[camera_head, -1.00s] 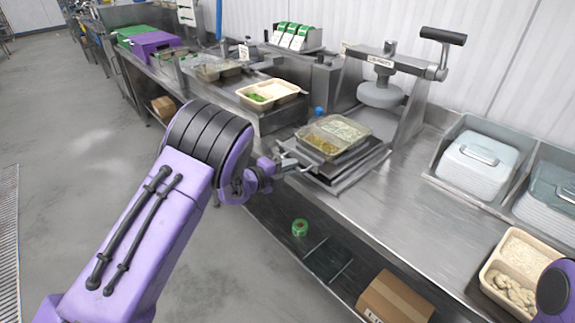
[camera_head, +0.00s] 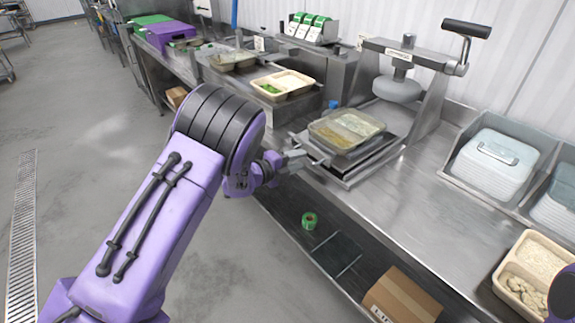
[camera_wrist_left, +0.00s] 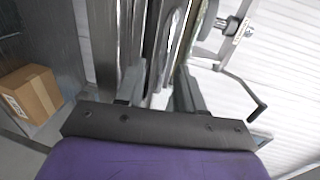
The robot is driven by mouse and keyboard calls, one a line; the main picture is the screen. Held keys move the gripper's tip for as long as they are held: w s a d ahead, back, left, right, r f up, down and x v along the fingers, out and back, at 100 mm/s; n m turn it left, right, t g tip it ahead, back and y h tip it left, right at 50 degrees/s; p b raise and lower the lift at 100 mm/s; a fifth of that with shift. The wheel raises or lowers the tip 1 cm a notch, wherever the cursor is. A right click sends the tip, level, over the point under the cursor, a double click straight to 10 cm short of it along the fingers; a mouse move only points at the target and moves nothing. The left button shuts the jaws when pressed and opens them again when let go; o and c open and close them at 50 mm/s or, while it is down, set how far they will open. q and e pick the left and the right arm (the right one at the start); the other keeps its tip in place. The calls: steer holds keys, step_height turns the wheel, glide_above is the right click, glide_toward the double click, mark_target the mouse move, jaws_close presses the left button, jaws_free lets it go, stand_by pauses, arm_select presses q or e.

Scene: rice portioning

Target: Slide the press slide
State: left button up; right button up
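The press slide (camera_head: 386,151) is a flat metal plate on the counter, pulled out in front of the press (camera_head: 397,88). A food tray (camera_head: 346,130) with a clear cover sits on it. My left gripper (camera_head: 303,159) is at the slide's front left edge, by a thin handle bar. In the left wrist view, its two fingers (camera_wrist_left: 158,90) stand apart, with metal edges of the slide or its handle showing between and beyond them. Contact with the handle cannot be made out. My right gripper is out of view; only part of my right arm shows at the lower right edge.
A two-part tray (camera_head: 282,84) with green food stands at the back left. Bins with stacked lids (camera_head: 497,165) and a tray of rice and chicken (camera_head: 533,272) are at the right. A box (camera_head: 400,297) and green tape roll (camera_head: 309,220) lie below. Counter between is clear.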

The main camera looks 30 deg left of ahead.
arm_select(q)
steer(key=b+v, duration=0.2)
steer(key=v, duration=0.7)
steer(key=shift+s, duration=0.2)
steer(key=s+a+f+n+g+y, duration=0.2)
steer(key=s+f+n+y, duration=0.25)
steer(key=f+n, duration=0.55)
steer(key=s+a+f+n+g+y, duration=0.1)
steer(key=s+f+n+y, duration=0.5)
steer(key=n, duration=0.7)
steer(key=s+d+f+n+g, duration=0.1)
steer(key=s+f+n+g, duration=0.1)
steer(key=s+f, duration=0.3)
steer(key=s+d+f+n+g, duration=0.1)
steer(key=s+f, duration=0.4)
steer(key=s, duration=0.6)
steer(key=s+d+f+n+g, duration=0.1)
steer(key=s+f+n+g, duration=0.2)
steer(key=s+f+g, duration=0.2)
steer(key=s, duration=0.3)
steer(key=shift+d+n, duration=0.35)
steer(key=shift+n, duration=0.05)
